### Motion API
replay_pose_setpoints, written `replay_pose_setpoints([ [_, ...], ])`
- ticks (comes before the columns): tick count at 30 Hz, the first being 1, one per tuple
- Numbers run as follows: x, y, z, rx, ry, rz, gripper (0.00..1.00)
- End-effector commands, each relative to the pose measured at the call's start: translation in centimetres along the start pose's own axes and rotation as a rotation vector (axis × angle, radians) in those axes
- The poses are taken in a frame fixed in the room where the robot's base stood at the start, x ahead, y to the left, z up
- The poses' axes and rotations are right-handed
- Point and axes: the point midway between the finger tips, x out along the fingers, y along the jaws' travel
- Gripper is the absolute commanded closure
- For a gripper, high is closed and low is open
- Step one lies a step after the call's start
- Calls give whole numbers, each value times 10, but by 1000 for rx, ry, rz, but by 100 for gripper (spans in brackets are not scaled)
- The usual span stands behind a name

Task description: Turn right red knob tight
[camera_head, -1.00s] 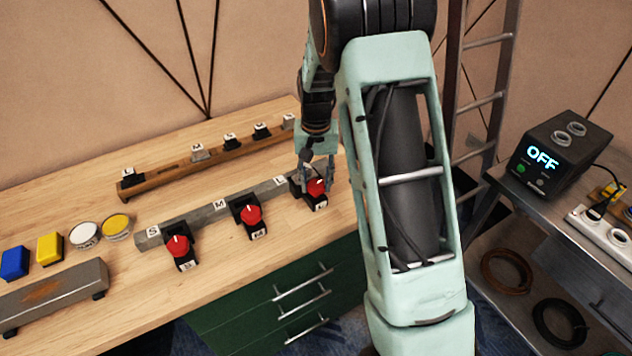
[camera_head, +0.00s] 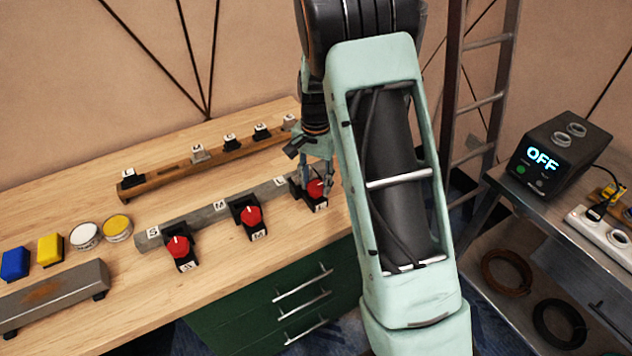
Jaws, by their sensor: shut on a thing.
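The right red knob (camera_head: 316,188) sits on its black base at the right end of the grey bar (camera_head: 200,220) on the workbench. My gripper (camera_head: 322,178) points down over it, with its fingers shut on the red knob. My fingers and arm partly hide the knob and its base. The middle red knob (camera_head: 251,216) and the left red knob (camera_head: 178,246) stand free on their own black bases along the same bar.
A wooden bar (camera_head: 210,157) with several small labelled blocks lies behind. Yellow and blue blocks, round tins and a metal block (camera_head: 50,298) are at the left. At the right, a black box (camera_head: 555,155) reading OFF stands on a metal shelf, near a ladder (camera_head: 480,100).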

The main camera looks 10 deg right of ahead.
Motion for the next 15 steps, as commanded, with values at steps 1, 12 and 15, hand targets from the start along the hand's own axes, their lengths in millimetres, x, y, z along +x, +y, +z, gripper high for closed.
replay_pose_setpoints([
  [1, -1, 0, -1, 4, 2, -1, 90],
  [12, -1, 0, -1, 3, 1, -2, 51],
  [15, 0, 0, 0, 2, 1, -1, 49],
])
